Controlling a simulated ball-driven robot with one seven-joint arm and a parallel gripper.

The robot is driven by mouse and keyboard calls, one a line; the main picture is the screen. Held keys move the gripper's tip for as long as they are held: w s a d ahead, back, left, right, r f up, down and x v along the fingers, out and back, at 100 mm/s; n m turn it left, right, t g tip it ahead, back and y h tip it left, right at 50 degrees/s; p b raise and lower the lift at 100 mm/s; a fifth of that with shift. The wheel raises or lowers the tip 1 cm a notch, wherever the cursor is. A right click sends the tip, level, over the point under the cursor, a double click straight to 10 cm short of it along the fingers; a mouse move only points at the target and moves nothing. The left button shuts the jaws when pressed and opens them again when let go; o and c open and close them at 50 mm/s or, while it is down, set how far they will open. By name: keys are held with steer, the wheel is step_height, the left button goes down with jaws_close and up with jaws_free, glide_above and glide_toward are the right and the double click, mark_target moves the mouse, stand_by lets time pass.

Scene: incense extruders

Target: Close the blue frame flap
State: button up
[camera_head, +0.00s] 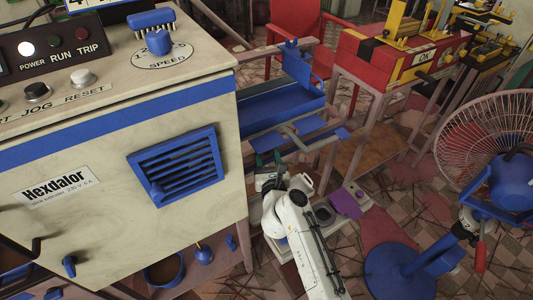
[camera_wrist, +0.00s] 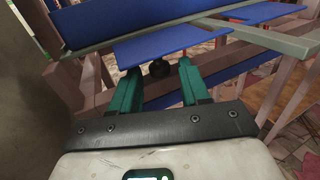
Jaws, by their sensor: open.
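A flat blue flap (camera_wrist: 168,46) is on the metal frame under the blue trough (camera_wrist: 125,20) in the wrist view. In the head view, blue panels (camera_head: 318,131) show under the trough (camera_head: 282,108); I cannot tell which one is this flap. My gripper (camera_wrist: 160,72) is open, its two green fingers apart. In the head view my gripper (camera_head: 268,163) is below the trough, beside the cabinet.
The cream cabinet (camera_head: 110,235) with a blue louvred vent (camera_head: 178,165) stands close on the left. A fan (camera_head: 500,150) stands at the right. A red bench unit (camera_head: 385,65) and red chair (camera_head: 297,18) are behind. Frame legs and rails surround my gripper.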

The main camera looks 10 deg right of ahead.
steer(key=shift+w+d, duration=0.1)
steer(key=shift+w, duration=1.1)
steer(key=shift+c, duration=0.2)
jaws_close()
